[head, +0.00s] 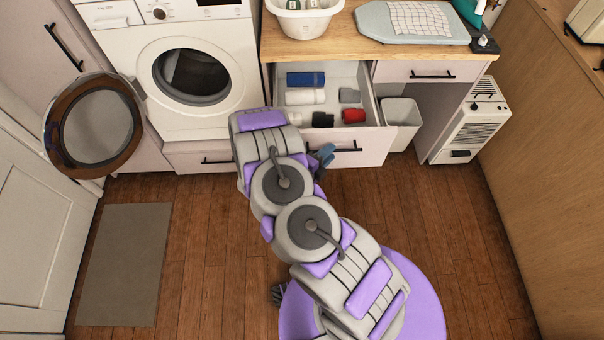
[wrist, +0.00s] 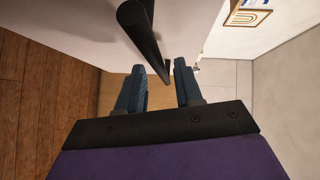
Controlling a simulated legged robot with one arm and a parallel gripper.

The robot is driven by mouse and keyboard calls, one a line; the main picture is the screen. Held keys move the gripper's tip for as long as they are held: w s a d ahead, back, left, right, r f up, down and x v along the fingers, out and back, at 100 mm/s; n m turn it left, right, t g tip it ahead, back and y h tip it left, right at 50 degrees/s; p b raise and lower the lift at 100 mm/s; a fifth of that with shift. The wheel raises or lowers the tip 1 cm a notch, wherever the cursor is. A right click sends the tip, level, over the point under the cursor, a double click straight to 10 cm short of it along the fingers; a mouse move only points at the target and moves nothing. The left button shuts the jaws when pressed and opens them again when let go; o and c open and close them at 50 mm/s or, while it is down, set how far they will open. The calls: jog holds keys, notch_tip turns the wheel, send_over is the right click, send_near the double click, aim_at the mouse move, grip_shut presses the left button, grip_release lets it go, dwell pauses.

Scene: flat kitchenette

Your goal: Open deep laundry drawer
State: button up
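The deep drawer (head: 368,138) below the wooden counter is pulled well out in the head view, and its inside shows. Its black bar handle (head: 347,150) is on the front. My gripper (head: 322,156) is at the left part of this handle, partly hidden by my arm. In the wrist view, the dark handle (wrist: 150,38) runs down toward the space between the two blue fingers of my gripper (wrist: 160,72). The fingers are apart, with gaps beside the bar; I cannot tell whether either touches it.
The drawer holds a blue item (head: 306,79), white rolls (head: 305,97), a red item (head: 354,116) and dark items. The washing machine (head: 180,60) stands left with its door (head: 97,128) open. A bin (head: 403,118) and heater (head: 470,127) stand right. Wooden floor in front is mostly clear.

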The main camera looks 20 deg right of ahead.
jog(key=v, duration=1.4)
jog(key=shift+s+a, duration=0.2)
jog(key=shift+a, duration=0.2)
jog(key=shift+f, duration=0.1)
